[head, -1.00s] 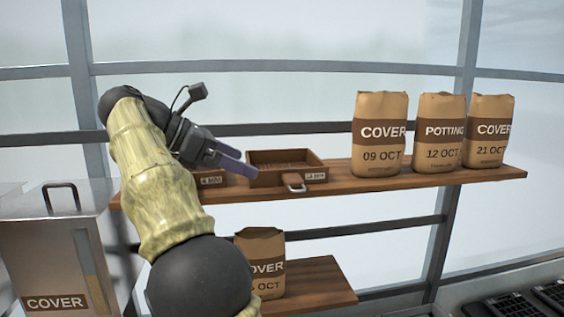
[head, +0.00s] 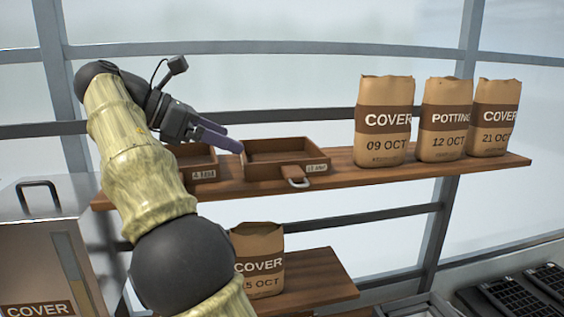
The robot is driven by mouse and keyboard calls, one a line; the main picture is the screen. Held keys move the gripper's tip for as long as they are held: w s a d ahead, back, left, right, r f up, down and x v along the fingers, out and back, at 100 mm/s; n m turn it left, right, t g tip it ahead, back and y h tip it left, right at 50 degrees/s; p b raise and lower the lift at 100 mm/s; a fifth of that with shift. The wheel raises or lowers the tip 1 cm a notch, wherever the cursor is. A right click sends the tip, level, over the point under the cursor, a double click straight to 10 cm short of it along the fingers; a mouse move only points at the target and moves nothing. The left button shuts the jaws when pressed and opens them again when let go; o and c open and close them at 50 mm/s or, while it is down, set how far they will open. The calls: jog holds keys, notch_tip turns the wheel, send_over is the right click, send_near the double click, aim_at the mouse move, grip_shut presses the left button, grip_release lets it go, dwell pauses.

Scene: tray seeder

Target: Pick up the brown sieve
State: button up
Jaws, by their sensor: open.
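Two brown box-shaped sieves stand on the upper wooden shelf in the head view. The right sieve (head: 262,171) has a label on its front and a handle with a metal loop (head: 298,182) sticking out toward me. The left sieve (head: 203,176) also has a front label, and my arm hides part of it. My gripper (head: 230,140) is open and empty, with its purple-grey fingers pointing right.
Several paper bags stand on the shelves, such as the COVER 09 OCT bag (head: 383,122) right of the sieves and another COVER bag (head: 257,262) below. A metal COVER bin (head: 40,245) stands at left. Black trays (head: 520,295) lie at lower right.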

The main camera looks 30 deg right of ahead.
jog(key=b, duration=0.5)
send_near(291, 170)
jog(key=d, duration=0.4)
jog(key=shift+s+f, duration=0.15)
jog(key=shift+f, duration=0.45)
jog(key=shift+r+p+x, duration=0.1)
jog(key=shift+p+x, duration=0.2)
jog(key=shift+x, duration=1.05)
jog(key=shift+r+p+x, duration=0.15)
jog(key=shift+p+x, duration=0.1)
jog(key=shift+x, duration=1.1)
